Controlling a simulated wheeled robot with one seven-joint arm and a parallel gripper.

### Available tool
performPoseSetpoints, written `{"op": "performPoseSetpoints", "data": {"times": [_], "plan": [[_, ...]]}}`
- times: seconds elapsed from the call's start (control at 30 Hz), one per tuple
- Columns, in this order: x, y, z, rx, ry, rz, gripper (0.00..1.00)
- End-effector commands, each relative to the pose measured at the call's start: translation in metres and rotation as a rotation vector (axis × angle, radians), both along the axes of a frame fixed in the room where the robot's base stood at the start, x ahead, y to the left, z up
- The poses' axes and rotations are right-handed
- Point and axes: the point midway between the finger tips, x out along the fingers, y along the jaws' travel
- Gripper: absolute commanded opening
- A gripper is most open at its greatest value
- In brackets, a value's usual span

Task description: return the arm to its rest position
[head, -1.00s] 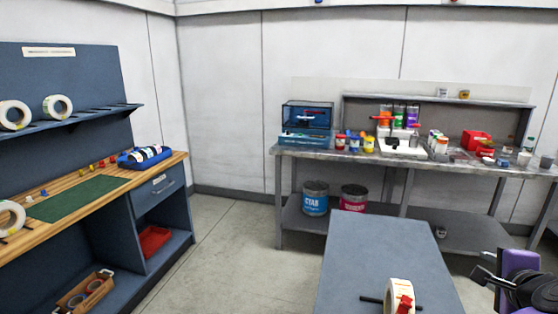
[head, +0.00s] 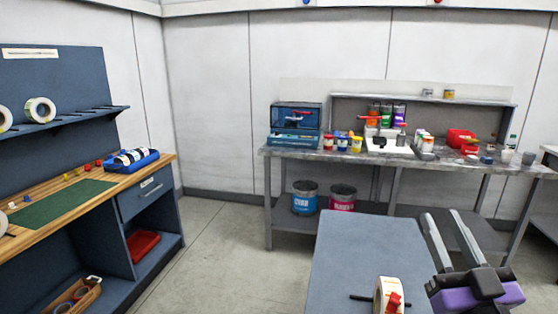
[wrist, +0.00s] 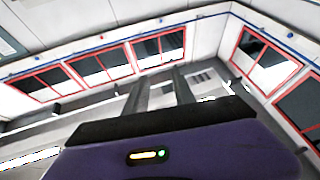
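My gripper (head: 442,215) is at the lower right of the head view. Its purple body (head: 476,290) is low and its two grey fingers point up and away, over the right side of the grey table. The fingers stand apart with nothing between them. The wrist view also shows my gripper (wrist: 158,80) with a gap between the fingers, facing the upper walls and red-framed windows. The rest of my arm is largely out of view.
A wooden-topped workbench (head: 130,180) is at left. A metal bench (head: 290,153) with bottles and bins stands along the back wall. Open floor (head: 215,240) lies between them.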

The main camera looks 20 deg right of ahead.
Motion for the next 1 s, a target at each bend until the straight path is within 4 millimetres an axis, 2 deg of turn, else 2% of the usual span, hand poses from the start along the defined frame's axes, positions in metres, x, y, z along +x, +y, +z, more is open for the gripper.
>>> {"op": "performPoseSetpoints", "data": {"times": [0.03, 0.1, 0.27, 0.5, 0.8, 0.9, 1.0], "plan": [[-0.005, 0.016, -0.017, -0.033, 0.033, 0.034, 0.31], [-0.014, 0.038, -0.037, -0.069, 0.067, 0.083, 0.31], [-0.043, 0.084, -0.084, -0.109, 0.146, 0.186, 0.31], [-0.106, 0.141, -0.152, -0.064, 0.285, 0.313, 0.31], [-0.204, 0.192, -0.226, 0.126, 0.533, 0.381, 0.31], [-0.231, 0.202, -0.242, 0.179, 0.610, 0.379, 0.31], [-0.249, 0.206, -0.253, 0.212, 0.661, 0.370, 0.31]]}}
